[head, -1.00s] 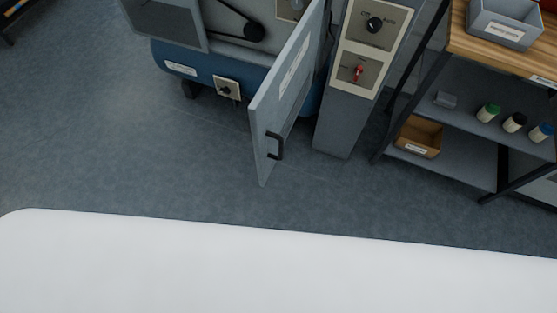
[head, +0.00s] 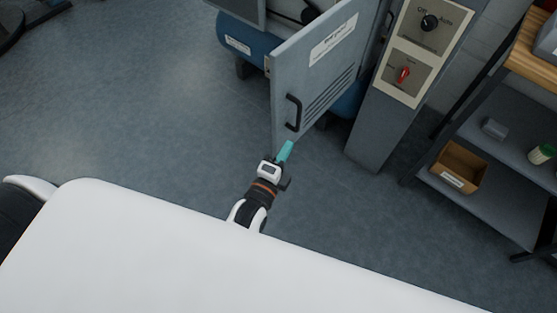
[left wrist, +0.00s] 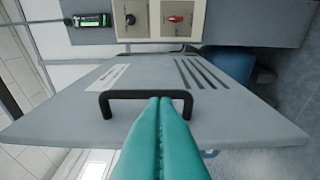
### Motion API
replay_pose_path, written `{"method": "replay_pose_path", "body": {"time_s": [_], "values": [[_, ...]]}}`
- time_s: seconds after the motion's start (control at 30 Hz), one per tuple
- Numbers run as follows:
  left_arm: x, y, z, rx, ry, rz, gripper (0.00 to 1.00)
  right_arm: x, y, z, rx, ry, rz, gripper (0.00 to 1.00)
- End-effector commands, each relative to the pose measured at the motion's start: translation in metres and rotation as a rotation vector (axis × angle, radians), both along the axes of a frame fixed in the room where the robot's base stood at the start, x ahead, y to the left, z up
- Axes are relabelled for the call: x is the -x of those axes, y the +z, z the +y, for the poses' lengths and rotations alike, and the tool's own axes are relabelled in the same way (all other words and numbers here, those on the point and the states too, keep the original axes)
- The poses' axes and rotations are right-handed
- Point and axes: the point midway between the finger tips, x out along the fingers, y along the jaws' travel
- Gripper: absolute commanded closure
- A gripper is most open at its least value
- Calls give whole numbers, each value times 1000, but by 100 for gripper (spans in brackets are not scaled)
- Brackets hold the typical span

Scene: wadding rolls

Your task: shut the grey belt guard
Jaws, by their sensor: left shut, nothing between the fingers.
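The grey belt guard (head: 322,72) is a hinged panel that stands open, swung out from the blue machine, with a white label, slots and a black handle (head: 293,113) near its free edge. In the left wrist view the guard (left wrist: 222,112) fills the middle, with the black handle (left wrist: 112,97) across it. My left gripper (head: 286,150) is shut and empty, its teal fingers just below the handle in the head view. In the left wrist view the closed fingertips (left wrist: 160,102) overlap the handle's bar; I cannot tell whether they touch it. My right gripper is not in view.
A grey pedestal with a dark knob (head: 430,22) and a red switch (head: 404,74) stands right of the guard. A shelf with a cardboard box (head: 459,167) is further right. The blue machine (head: 240,40) is behind. Floor to the left is clear.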

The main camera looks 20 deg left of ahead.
Motion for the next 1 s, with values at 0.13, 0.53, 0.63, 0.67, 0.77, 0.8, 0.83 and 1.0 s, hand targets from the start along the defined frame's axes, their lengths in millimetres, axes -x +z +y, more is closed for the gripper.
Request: {"method": "replay_pose_path", "body": {"time_s": [0.13,0.53,0.63,0.67,0.77,0.8,0.83,1.0], "values": [[-34,1,-4,1,0,-3,100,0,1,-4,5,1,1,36],[-53,0,32,0,-1,1,100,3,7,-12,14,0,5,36],[-54,0,33,1,0,1,100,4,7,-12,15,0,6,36],[-54,0,33,2,0,1,100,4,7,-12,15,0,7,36],[-54,-1,33,2,0,2,100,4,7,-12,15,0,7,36],[-54,-1,33,2,0,2,100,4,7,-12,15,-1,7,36],[-54,-1,33,2,0,2,100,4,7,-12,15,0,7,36],[-55,-1,35,0,-5,1,100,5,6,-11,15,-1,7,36]]}}
